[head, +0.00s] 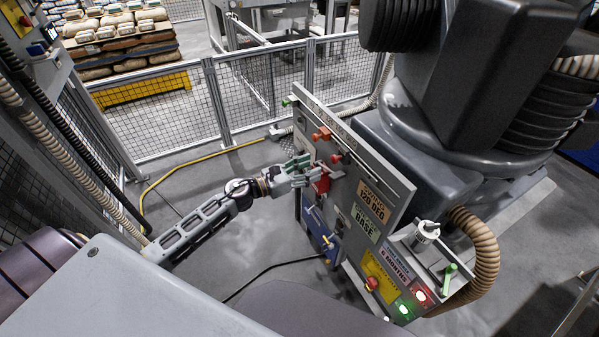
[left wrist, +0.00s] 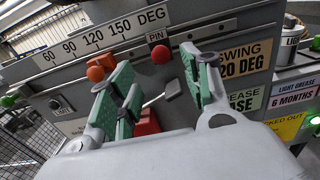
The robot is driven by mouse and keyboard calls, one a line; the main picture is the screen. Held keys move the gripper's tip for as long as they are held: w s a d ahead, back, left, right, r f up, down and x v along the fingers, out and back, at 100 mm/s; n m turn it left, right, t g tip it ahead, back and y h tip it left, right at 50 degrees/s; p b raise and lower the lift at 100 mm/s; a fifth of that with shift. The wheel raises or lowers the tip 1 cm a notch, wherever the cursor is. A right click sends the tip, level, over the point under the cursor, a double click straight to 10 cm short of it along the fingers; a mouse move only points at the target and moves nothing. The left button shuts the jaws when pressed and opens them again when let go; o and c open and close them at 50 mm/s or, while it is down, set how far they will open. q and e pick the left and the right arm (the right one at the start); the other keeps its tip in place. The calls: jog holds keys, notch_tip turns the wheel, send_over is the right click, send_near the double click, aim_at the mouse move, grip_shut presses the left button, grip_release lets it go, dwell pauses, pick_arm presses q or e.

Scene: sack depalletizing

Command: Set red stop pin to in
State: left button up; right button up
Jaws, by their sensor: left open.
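The red stop pin shows as a round red knob (left wrist: 161,55) just under the PIN label in the left wrist view. In the head view, a small red knob (head: 336,158) on the upright grey panel (head: 352,165) appears to be the same pin. My left gripper (head: 304,170) is open in front of the panel. In the left wrist view its green-padded fingers (left wrist: 165,85) stand apart, with the red knob beyond the gap between them. Nothing is held. I cannot tell how far the knob sticks out. My right gripper is not in view.
A large dark machine (head: 470,80) stands behind the panel. Mesh fencing (head: 160,115) encloses the area.

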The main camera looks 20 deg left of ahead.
pick_arm(q)
jog(key=shift+v, duration=1.45)
